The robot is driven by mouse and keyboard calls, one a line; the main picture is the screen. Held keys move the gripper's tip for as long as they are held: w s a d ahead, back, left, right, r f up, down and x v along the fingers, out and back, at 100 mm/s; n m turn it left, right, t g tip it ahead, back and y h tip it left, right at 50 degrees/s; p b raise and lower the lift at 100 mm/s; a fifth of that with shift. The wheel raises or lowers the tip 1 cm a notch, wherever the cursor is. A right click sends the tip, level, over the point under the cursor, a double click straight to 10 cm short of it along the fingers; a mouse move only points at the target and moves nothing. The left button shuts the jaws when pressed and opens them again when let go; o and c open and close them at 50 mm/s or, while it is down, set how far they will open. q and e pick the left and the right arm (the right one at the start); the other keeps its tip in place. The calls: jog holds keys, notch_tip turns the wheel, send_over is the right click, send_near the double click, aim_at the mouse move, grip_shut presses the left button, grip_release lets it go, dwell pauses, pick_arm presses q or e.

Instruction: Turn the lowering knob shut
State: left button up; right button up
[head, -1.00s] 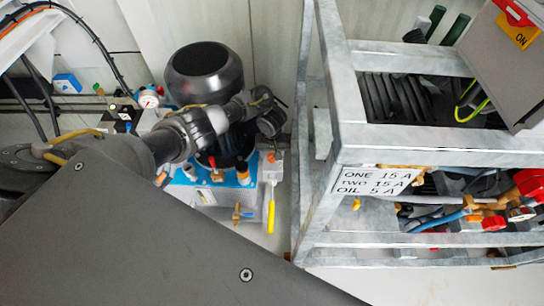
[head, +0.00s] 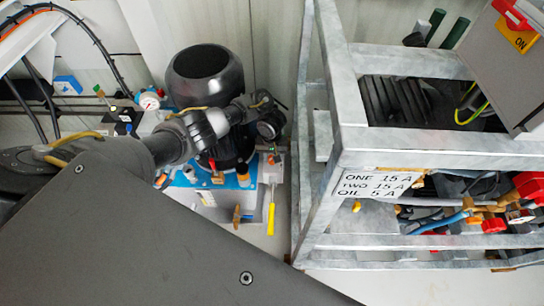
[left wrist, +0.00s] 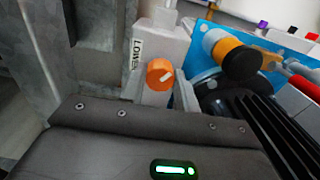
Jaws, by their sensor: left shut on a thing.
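The lowering knob (left wrist: 160,74) is orange with a white pointer mark, in the left wrist view. It sits on a pale block (left wrist: 163,45) with a partly hidden label that seems to read "LOWER". The pointer slants up to the right. My left gripper (left wrist: 159,92) has one grey finger on each side of the knob and is shut on it. In the head view, the left gripper (head: 270,132) is at the right end of the blue-topped pump unit, and the knob (head: 271,158) shows as a small orange spot below it. My right gripper is not in view.
A galvanised steel frame (head: 345,140) stands close to the right of the gripper. A dark round motor (head: 205,75) stands behind the arm. A yellow-handled lever (head: 271,215) hangs below the knob. A pressure gauge (head: 149,100) is at the left.

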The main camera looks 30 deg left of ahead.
pick_arm(q)
jog(key=m+p, duration=0.3)
jog(key=m, duration=0.2)
jog(key=shift+r, duration=0.15)
jog(key=shift+m, duration=0.6)
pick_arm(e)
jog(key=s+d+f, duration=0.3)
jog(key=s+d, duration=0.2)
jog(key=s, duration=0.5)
pick_arm(q)
jog(key=m+p, duration=0.1)
jog(key=m, duration=0.2)
jog(key=shift+m, duration=0.4)
jog(key=m, duration=0.9)
jog(key=shift+f, duration=0.2)
jog(key=shift+m+b, duration=0.45)
jog(key=shift+m, duration=1.35)
jog(key=m+b, duration=0.2)
jog(key=m, duration=0.3)
jog(key=shift+m+b, duration=0.4)
jog(key=shift+m, duration=0.5)
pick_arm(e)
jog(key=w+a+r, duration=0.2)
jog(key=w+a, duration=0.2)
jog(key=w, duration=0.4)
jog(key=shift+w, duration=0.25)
